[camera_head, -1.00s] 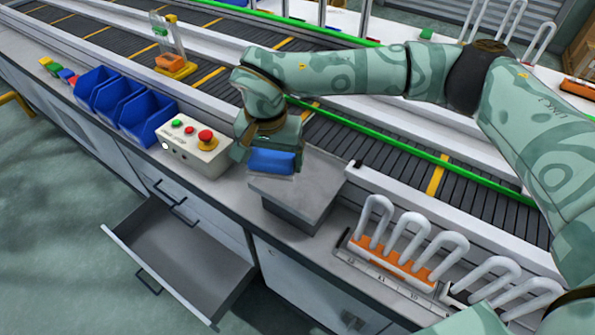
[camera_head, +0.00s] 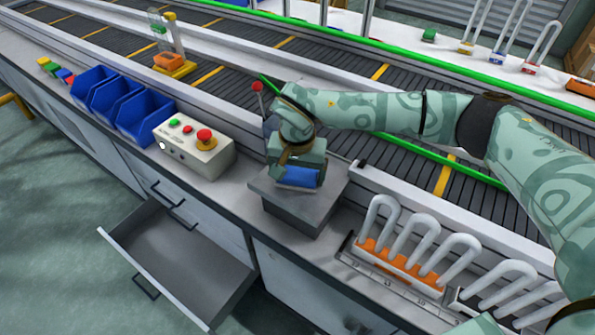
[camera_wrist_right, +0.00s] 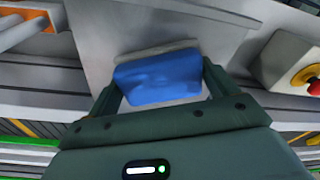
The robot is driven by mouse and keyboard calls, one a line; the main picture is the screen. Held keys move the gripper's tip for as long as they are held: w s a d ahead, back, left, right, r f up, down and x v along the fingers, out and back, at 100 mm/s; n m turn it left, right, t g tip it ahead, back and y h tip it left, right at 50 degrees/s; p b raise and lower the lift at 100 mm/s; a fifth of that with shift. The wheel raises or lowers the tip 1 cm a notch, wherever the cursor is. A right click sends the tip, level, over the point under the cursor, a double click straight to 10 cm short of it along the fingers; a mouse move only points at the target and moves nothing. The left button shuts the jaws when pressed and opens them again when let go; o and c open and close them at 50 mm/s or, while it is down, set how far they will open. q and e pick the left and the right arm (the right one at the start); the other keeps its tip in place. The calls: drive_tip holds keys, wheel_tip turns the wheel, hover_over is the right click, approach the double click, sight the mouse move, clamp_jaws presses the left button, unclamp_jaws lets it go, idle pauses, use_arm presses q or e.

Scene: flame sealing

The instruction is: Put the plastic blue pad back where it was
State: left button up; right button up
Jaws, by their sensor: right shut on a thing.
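The blue plastic pad (camera_head: 298,177) is in my right gripper (camera_head: 297,181), just over the front part of the grey metal block (camera_head: 302,212) on the counter. In the right wrist view the blue pad (camera_wrist_right: 160,78) sits between the two fingers of the right gripper (camera_wrist_right: 158,86), with a pale strip along its far edge. I cannot tell whether the pad touches the block's top. My left gripper is not in view.
A control box (camera_head: 195,148) with red and green buttons stands left of the block. Blue bins (camera_head: 146,120) stand farther left. An orange rack with white U-shaped tubes (camera_head: 402,262) is at right. An open drawer (camera_head: 180,262) juts out below the counter.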

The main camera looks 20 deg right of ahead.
sight(297, 175)
drive_tip(key=shift+s+f, duration=0.3)
drive_tip(key=shift+f, duration=0.3)
drive_tip(key=o, duration=1)
drive_tip(key=shift+f, duration=0.1)
drive_tip(key=shift+o, duration=0.2)
drive_tip(key=shift+a, duration=0.15)
wheel_tip(297, 175, up, 13)
drive_tip(key=p, duration=0.3)
drive_tip(key=shift+s+r, duration=0.2)
drive_tip(key=shift+s, duration=0.1)
drive_tip(key=shift+a, duration=0.1)
